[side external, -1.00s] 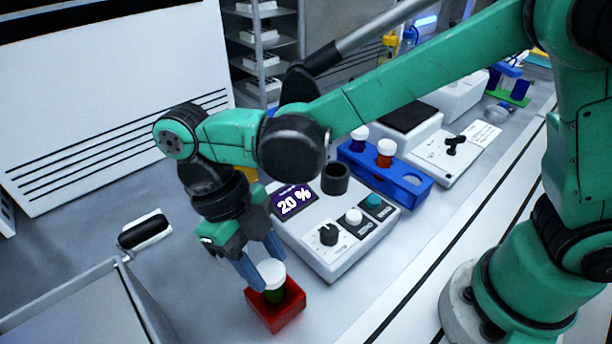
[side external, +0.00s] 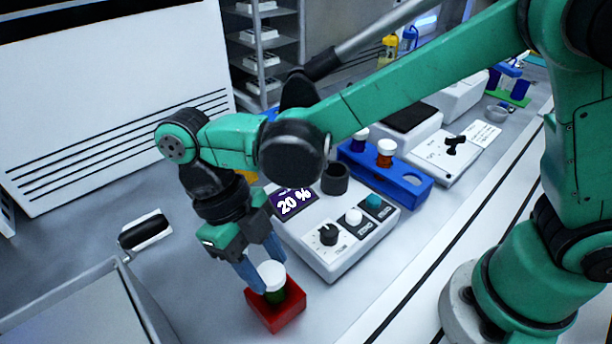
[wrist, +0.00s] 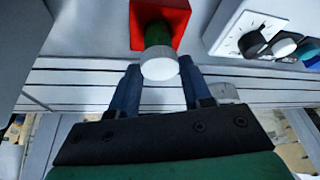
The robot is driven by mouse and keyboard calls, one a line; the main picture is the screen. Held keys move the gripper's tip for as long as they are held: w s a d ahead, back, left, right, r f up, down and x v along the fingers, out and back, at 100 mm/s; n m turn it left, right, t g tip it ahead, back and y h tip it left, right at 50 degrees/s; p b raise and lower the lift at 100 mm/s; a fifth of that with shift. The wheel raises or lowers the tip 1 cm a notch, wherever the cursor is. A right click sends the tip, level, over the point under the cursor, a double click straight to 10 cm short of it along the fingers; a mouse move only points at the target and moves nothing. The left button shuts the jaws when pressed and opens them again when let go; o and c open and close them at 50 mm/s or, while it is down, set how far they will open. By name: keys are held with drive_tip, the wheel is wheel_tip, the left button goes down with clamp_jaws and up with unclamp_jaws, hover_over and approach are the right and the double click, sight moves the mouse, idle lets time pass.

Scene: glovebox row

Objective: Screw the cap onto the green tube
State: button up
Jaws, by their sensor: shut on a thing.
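The green tube (side external: 275,296) stands upright in a red block holder (side external: 289,311) at the lower middle of the side view. A white cap (side external: 271,273) sits on its top; I cannot tell how tightly. My gripper (side external: 263,282) reaches down from above with its blue fingers shut on the cap. In the wrist view the white cap (wrist: 159,66) lies between the blue fingers (wrist: 158,76), with the green tube (wrist: 158,34) and red holder (wrist: 174,15) beyond it.
A white device with a "20 %" display (side external: 293,203), a knob and buttons stands right behind the holder. Behind it a blue rack (side external: 404,188) holds other capped tubes. A grey open tray (side external: 130,281) is at the lower left. Bench between tray and holder is clear.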

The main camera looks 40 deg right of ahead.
clamp_jaws()
drive_tip(key=m+y, duration=0.1)
drive_tip(key=m, duration=0.2)
drive_tip(key=shift+d, duration=0.2)
drive_tip(key=m+y, duration=0.1)
drive_tip(key=m, duration=0.1)
drive_tip(key=m+y, duration=0.1)
drive_tip(key=m, duration=0.1)
drive_tip(key=shift+s+d+m, duration=0.15)
drive_tip(key=shift+m, duration=0.25)
drive_tip(key=m, duration=0.2)
drive_tip(key=m+t+y, duration=0.1)
drive_tip(key=m, duration=0.1)
drive_tip(key=shift+s+d+y, duration=0.1)
drive_tip(key=shift+y, duration=0.2)
drive_tip(key=m, duration=0.2)
drive_tip(key=m+t+y, duration=0.1)
drive_tip(key=m, duration=0.2)
drive_tip(key=shift+d+t, duration=0.1)
drive_tip(key=shift+t, duration=0.2)
drive_tip(key=o, duration=0.6)
unclamp_jaws()
